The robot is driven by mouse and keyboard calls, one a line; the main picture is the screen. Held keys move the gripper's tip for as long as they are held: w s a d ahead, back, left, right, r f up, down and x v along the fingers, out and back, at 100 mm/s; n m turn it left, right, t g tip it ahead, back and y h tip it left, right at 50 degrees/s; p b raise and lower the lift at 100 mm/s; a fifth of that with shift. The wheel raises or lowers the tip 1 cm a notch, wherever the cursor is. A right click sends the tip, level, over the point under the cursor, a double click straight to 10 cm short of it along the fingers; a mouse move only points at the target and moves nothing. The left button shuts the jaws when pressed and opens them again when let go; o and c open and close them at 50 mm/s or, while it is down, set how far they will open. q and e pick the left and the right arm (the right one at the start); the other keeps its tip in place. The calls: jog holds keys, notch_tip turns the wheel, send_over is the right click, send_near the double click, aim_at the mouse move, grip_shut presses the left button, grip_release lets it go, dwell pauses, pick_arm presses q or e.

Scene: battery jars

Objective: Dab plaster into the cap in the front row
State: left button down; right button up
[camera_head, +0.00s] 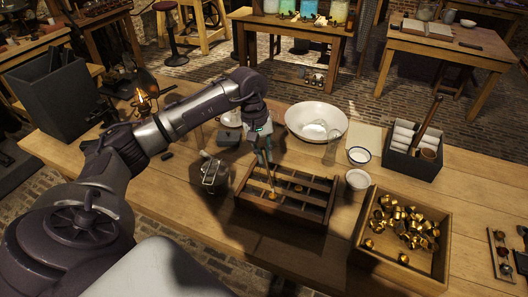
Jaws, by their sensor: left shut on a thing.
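A dark wooden rack (285,221) with slatted rows stands in the middle of the table. A small brass cap (272,196) sits in its front row. My left gripper (265,155) is over the rack, pointing down and shut on a thin stick (271,178). The stick's lower end is at or just above the front-row cap; I cannot tell whether it touches. Another small cap (298,188) shows farther back in the rack. Any plaster on the stick's tip is too small to make out. My right gripper is out of view.
A wooden tray (447,247) of loose brass caps stands right of the rack. Behind the rack are a white basin (316,110), a glass cylinder (332,148) and two small bowls (357,180). A metal jar (213,174) stands left. A dark caddy (413,165) holds white rolls.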

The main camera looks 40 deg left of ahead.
aim_at(264, 148)
pick_arm(q)
jog(key=shift+f+b, duration=0.15)
jog(key=shift+b, duration=0.55)
dwell(0.7)
jog(key=shift+f+b, duration=1.45)
jog(key=shift+f, duration=0.1)
dwell(1.1)
dwell(0.9)
jog(key=shift+r+p, duration=2)
jog(key=shift+r, duration=1.85)
